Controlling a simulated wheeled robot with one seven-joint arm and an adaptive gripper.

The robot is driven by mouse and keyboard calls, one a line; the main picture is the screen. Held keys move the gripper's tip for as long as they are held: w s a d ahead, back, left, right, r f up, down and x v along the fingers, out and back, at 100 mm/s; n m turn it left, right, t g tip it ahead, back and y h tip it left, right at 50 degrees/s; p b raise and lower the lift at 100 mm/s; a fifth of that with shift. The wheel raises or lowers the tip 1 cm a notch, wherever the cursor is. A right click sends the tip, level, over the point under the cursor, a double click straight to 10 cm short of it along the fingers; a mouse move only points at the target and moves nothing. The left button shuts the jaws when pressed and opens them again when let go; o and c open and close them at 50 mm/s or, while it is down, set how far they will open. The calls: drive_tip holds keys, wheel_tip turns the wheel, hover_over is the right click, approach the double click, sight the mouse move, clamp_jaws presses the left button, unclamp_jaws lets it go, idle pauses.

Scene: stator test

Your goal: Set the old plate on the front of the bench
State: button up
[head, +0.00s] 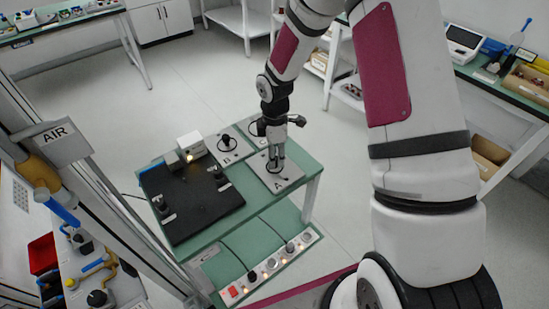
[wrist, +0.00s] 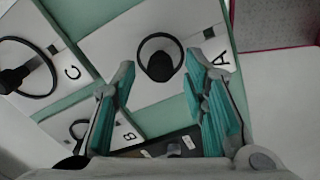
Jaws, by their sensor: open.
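Three pale plates lie on the green bench (head: 310,170), lettered A, B and C; none is marked as old. Plate A (head: 291,174) is at the right front, with a black upright knob and dark ring at its middle. Plate B (head: 241,152) and plate C (head: 249,119) lie behind it. My gripper (head: 276,160) is open over plate A. In the wrist view, my gripper (wrist: 160,62) has its teal fingers apart on either side of the ring (wrist: 160,36) on plate A (wrist: 115,45), apparently not touching it.
A black board (head: 195,205) with black posts covers the bench's left part. A small white box (head: 190,145) with a lit lamp stands behind it. A strip of switches (head: 270,264) lies on the lower shelf. An AIR sign (head: 55,133) stands at left.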

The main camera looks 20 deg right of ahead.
drive_tip(key=s+r+m+t+h, duration=0.1)
drive_tip(key=s+r+m, duration=0.15)
drive_tip(key=r, duration=0.75)
drive_tip(key=s+r+m, duration=0.2)
drive_tip(key=s+r, duration=0.1)
drive_tip(key=r, duration=0.8)
drive_tip(key=s+r+m+t, duration=0.1)
drive_tip(key=s+r+m, duration=0.3)
drive_tip(key=s, duration=0.3)
drive_tip(key=s+r+m+t, duration=0.1)
drive_tip(key=s+r+m, duration=0.2)
drive_tip(key=s, duration=0.3)
drive_tip(key=s+r+m+t+y, duration=0.1)
drive_tip(key=s+r+m+t, duration=0.1)
drive_tip(key=s+r+m, duration=0.2)
drive_tip(key=s, duration=0.3)
drive_tip(key=shift+s+d+r+m, duration=0.15)
drive_tip(key=shift+s+r+m, duration=0.15)
drive_tip(key=shift+r+m, duration=0.05)
